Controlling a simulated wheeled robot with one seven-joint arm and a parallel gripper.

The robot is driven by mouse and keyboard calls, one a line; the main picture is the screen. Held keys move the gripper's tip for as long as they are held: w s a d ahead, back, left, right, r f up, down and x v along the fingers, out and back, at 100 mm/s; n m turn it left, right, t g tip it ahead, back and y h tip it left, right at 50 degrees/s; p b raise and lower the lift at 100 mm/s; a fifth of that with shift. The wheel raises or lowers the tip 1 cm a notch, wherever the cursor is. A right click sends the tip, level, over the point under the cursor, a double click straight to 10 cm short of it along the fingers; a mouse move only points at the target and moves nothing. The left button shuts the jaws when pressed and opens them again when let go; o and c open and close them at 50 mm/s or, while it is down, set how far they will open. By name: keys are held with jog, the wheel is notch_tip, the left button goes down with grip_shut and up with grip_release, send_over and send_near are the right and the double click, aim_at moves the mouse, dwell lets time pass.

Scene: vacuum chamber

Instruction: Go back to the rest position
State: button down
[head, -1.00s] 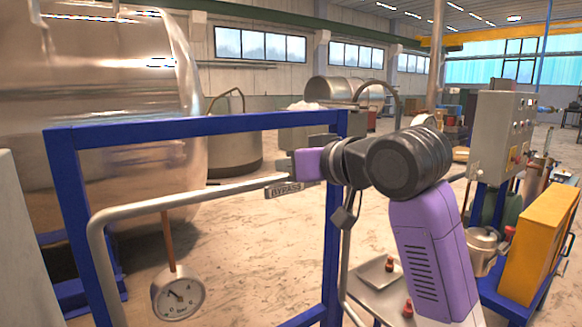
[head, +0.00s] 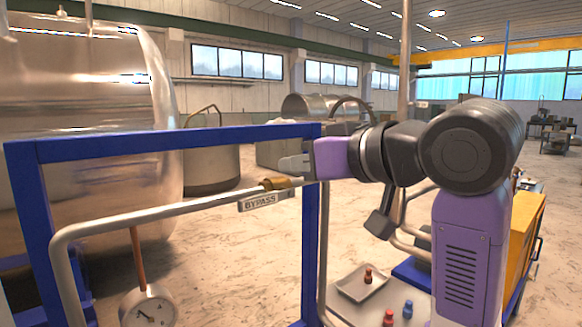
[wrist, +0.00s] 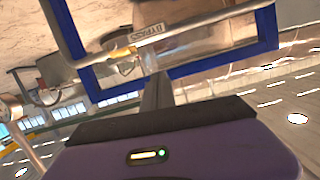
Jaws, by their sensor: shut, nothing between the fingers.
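My gripper (head: 297,166) is at the end of my purple and black arm, near the right post of the blue frame in the head view. Its fingers are shut and empty, pointing left, above the brass fitting (head: 276,184) on the bypass pipe. In the wrist view my shut gripper (wrist: 157,80) points toward the pipe, with the brass fitting (wrist: 122,53) just beyond and to its left. I cannot tell the exact gap between fingers and pipe.
The blue frame (head: 150,146) and the grey pipe (head: 150,215) with its BYPASS tag (head: 264,201) stand close to my arm. A pressure gauge (head: 148,308) hangs lower left. A tray (head: 362,283) and red and blue pieces lie lower right. A large steel tank (head: 80,120) stands left.

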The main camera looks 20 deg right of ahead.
jog(key=shift+r, duration=0.1)
notch_tip(320, 180, up, 7)
jog(key=t, duration=0.3)
jog(key=s+d+f+m+t+h, duration=0.2)
jog(key=s+f, duration=0.1)
jog(key=f, duration=0.6)
jog(key=s+d+f+m+t+h, duration=0.1)
jog(key=s+d+f+m+h, duration=0.2)
jog(key=f, duration=0.6)
jog(key=s+d+f+m+t+h, duration=0.15)
jog(key=s+f, duration=0.25)
jog(key=f, duration=0.6)
jog(key=s+a+f+n+g, duration=0.1)
jog(key=s+f+g, duration=0.1)
jog(key=s+f, duration=0.5)
jog(key=s+a+f+n+g+y, duration=0.1)
jog(key=s+a+f+g, duration=0.1)
jog(key=s+f, duration=0.6)
jog(key=s+a+f+n+g, duration=0.1)
jog(key=s+f, duration=0.7)
jog(key=s, duration=0.9)
jog(key=shift+a+n+g+b, duration=0.35)
jog(key=shift+a+g, duration=0.1)
jog(key=shift+g, duration=0.6)
jog(key=shift+y, duration=0.25)
